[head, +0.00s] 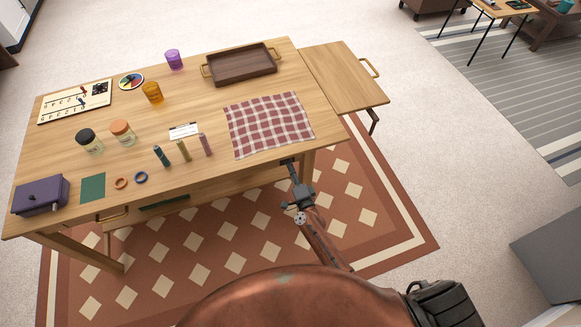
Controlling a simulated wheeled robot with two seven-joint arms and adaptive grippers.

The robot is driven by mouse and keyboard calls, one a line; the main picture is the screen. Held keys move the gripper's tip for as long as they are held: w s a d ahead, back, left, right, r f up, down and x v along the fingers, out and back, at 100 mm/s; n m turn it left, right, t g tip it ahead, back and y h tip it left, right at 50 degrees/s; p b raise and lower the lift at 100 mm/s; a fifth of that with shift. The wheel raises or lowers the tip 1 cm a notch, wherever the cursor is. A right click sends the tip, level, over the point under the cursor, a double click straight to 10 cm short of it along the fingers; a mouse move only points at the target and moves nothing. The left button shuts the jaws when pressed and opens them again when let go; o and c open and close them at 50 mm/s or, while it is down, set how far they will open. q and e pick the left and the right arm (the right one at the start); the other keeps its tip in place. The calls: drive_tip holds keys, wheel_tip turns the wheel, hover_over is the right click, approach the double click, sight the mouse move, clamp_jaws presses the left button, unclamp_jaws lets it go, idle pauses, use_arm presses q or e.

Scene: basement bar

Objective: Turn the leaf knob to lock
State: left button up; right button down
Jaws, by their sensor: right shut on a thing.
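The wooden table has a side leaf (345,75) at its right end. The leaf is raised and looks about level with the top, with a brass handle (369,67) on its outer edge and a dark bracket (374,122) below its near corner. My right gripper (289,165) is at the table's front edge near the right corner, just below the checked cloth. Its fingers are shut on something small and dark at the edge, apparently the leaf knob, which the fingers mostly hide. How far the knob is turned cannot be seen. My left gripper is not in view.
The tabletop (195,105) holds a checked cloth (268,124), a dark tray (243,66), jars, cups, markers, rings and a purple box (40,194). A patterned rug (200,262) lies below. Open carpet lies to the right of the leaf.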

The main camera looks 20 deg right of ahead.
idle(0.3)
drive_tip(key=c, duration=1.6)
unclamp_jaws()
drive_tip(key=s, duration=1.2)
drive_tip(key=shift+d, duration=0.2)
